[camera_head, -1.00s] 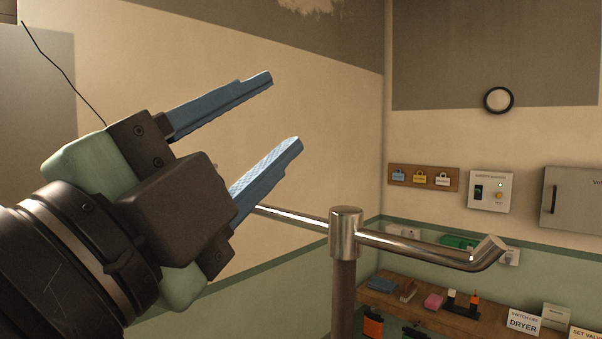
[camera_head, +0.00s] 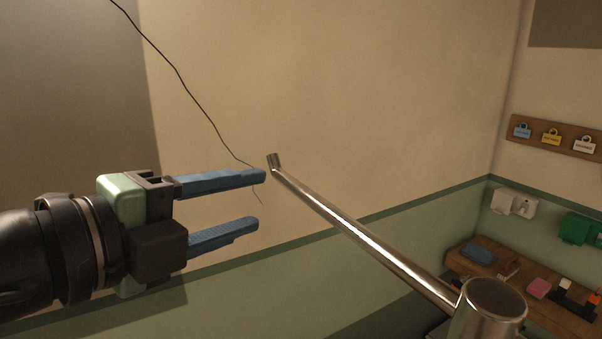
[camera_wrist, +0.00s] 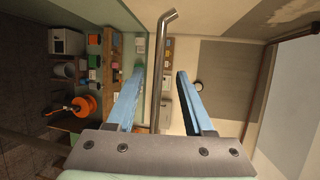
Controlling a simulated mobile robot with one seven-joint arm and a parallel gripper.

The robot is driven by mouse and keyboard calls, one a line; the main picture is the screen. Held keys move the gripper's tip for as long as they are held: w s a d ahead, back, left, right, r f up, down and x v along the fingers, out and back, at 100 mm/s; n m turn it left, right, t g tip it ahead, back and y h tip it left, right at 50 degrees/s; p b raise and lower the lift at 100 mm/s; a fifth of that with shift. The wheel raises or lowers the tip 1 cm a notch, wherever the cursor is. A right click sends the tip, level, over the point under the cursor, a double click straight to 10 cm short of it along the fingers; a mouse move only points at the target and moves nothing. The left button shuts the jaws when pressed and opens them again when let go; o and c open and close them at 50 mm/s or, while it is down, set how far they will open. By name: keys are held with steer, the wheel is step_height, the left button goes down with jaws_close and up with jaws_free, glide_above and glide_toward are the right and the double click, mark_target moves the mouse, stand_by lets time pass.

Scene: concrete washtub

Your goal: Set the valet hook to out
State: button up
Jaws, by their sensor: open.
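The valet hook is a shiny chrome rod (camera_head: 365,242) with a short bent tip at its far left end. It runs down right to a round metal post cap (camera_head: 492,305). My gripper (camera_head: 260,199) is open, with two blue fingers pointing right, just left of the bent tip. The fingers look empty, and contact with the rod cannot be told. In the wrist view the rod (camera_wrist: 159,60) runs up the picture in the gap between the spread fingers, its bent tip at the top. The lower post is out of the head view.
A wooden shelf (camera_head: 530,285) with small items stands at the right wall, below a green box (camera_head: 578,229) and a tag board (camera_head: 553,136). A dark thin cord (camera_head: 180,80) shows above my gripper. The beige wall behind is otherwise bare.

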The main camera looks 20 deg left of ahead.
mark_target(293, 189)
steer(key=p+x, duration=0.3)
steer(key=x, duration=0.5)
steer(key=shift+w+r+p, duration=0.15)
steer(key=shift+w+p, duration=0.05)
steer(key=shift+p, duration=0.1)
steer(key=shift+x, duration=0.8)
steer(key=shift+c, duration=0.3)
jaws_close()
